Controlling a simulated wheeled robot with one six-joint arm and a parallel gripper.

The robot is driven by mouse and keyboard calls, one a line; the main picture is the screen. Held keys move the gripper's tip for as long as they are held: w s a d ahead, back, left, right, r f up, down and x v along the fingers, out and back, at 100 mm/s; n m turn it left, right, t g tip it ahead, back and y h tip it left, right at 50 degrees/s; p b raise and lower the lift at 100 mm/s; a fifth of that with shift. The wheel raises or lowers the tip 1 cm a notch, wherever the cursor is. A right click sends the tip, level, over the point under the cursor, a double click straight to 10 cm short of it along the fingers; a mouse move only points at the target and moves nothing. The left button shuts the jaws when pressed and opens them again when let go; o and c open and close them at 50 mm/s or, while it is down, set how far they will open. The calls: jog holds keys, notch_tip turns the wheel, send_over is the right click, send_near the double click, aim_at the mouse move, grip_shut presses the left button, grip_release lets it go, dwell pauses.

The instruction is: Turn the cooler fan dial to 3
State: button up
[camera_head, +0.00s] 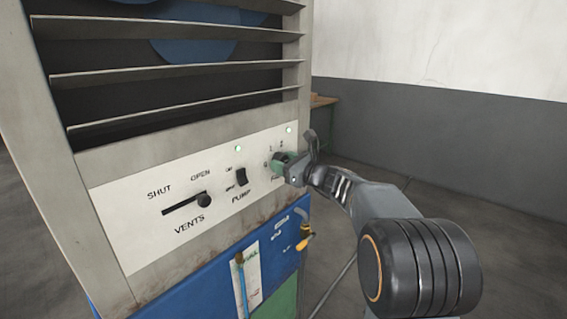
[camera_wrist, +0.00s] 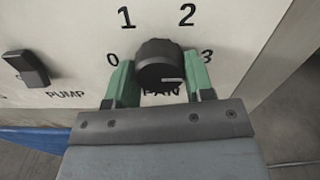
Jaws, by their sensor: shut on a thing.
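The black fan dial (camera_wrist: 158,60) sits on the white control panel (camera_wrist: 80,40) in the wrist view, among the printed numbers 0, 1, 2 and 3. A white line on its face points right, roughly toward the side of the 3. My gripper (camera_wrist: 160,76) is shut on the dial, with one green fingertip on each side, near the 0 and the 3. The FAN label below is partly covered by the dial and gripper. In the head view my gripper (camera_head: 287,163) is at the panel's right end and hides the dial.
Left of the dial are the black pump switch (camera_head: 241,177) and the vents slider (camera_head: 203,200), its knob at the OPEN end. A valve with a yellow handle (camera_head: 306,241) is below. Open floor lies right of the cabinet.

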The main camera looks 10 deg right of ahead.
jog(key=shift+f, duration=0.1)
jog(key=o, duration=0.9)
jog(key=v, duration=1.4)
